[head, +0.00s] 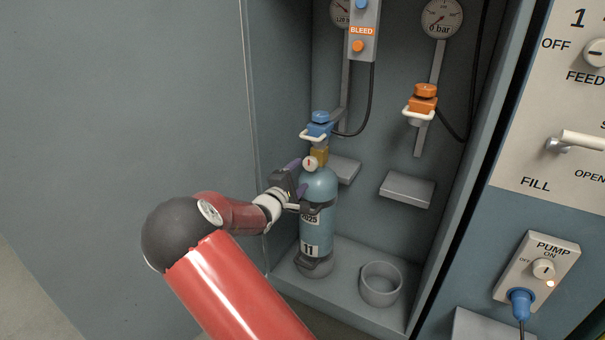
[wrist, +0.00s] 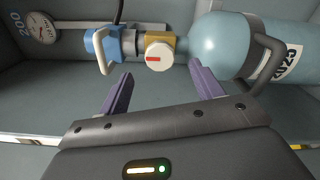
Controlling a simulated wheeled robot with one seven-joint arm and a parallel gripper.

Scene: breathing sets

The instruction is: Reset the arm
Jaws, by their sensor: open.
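My arm reaches in from the lower left of the head view. My gripper (head: 298,178) is at the left side of the neck and shoulder of a blue-grey cylinder marked 11 (head: 318,222). In the wrist view my gripper (wrist: 160,75) has its two purple fingers spread wide with nothing between them. The white round knob with a red mark (wrist: 159,56) lies just beyond the fingertips, beside the brass valve (wrist: 182,43). A blue connector (head: 319,124) sits on top of the valve. I cannot tell whether a finger touches the cylinder.
The cylinder stands in an open cabinet bay, with an empty ring holder (head: 380,284) to its right. An orange connector (head: 423,98) hangs above a grey block (head: 407,188). A bleed box (head: 362,32) hangs above. The pump switch panel (head: 538,270) is at the right.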

